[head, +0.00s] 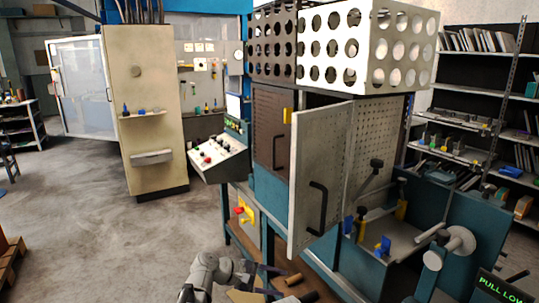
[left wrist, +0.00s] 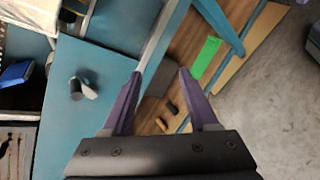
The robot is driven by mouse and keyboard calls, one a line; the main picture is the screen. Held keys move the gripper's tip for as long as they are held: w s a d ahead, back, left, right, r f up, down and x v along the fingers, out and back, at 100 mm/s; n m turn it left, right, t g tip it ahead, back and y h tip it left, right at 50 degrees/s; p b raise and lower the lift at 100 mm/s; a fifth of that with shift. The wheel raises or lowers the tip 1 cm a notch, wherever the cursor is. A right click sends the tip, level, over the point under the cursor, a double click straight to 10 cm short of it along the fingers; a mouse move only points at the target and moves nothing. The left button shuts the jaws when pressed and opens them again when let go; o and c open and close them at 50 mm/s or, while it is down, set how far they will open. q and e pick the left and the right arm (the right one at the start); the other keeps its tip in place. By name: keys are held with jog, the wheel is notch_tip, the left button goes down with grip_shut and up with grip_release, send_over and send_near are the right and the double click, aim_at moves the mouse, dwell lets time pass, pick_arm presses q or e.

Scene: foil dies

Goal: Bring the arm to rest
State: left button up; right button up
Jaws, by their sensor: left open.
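My left arm (head: 205,273) comes in low at the bottom of the head view. Its gripper (head: 272,280) is beside the lower front of the teal machine (head: 335,262), over a brown bench. In the left wrist view the gripper (left wrist: 160,74) has its two purple fingers spread apart with nothing held between them. Below the fingers are a teal panel edge and the brown wooden bench (left wrist: 187,45). My right gripper is not in view.
A perforated grey door (head: 320,170) with a black handle stands open near the arm. A control panel (head: 217,157) is behind it. Small dark and tan cylinders (left wrist: 164,125) and a green tag (left wrist: 206,57) lie under the gripper. Open floor (head: 90,230) is at the left.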

pick_arm(q)
jog(key=s+m+g+y+p, duration=0.3)
jog(key=s+m+y+p, duration=0.4)
jog(key=s, duration=0.5)
jog(key=s+a+r+m+y+p, duration=0.3)
jog(key=s+a+m+y+p, duration=0.3)
jog(key=s+a+m, duration=0.1)
jog(key=shift+s+a+r+m, duration=0.25)
jog(key=shift+a+r+m, duration=0.05)
jog(key=shift+a+m, duration=0.2)
